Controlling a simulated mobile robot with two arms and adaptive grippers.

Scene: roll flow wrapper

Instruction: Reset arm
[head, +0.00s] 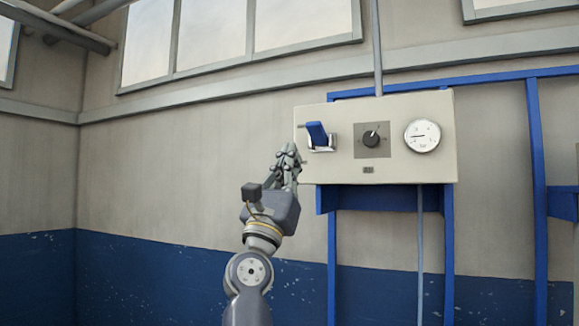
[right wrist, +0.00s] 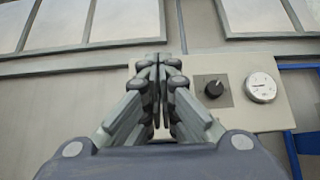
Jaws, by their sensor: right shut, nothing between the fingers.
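My right gripper (head: 288,158) is raised in front of the wall, just left of the control panel (head: 386,170) in the head view. Its fingers are shut and hold nothing. In the right wrist view the closed fingers (right wrist: 158,62) point up and cover the left part of the panel (right wrist: 276,115). The panel carries a blue lever (head: 317,133), tilted up to the left, a black rotary knob (head: 371,138) and a round white gauge (head: 422,136). The gripper looks close to the lever, but I cannot tell the gap. My left gripper is not in view.
The panel is mounted on a blue metal frame (head: 448,250) against a beige and blue wall (head: 180,180). A grey conduit (head: 377,45) runs up from it. Windows (head: 215,38) are above. The space left of my arm looks clear.

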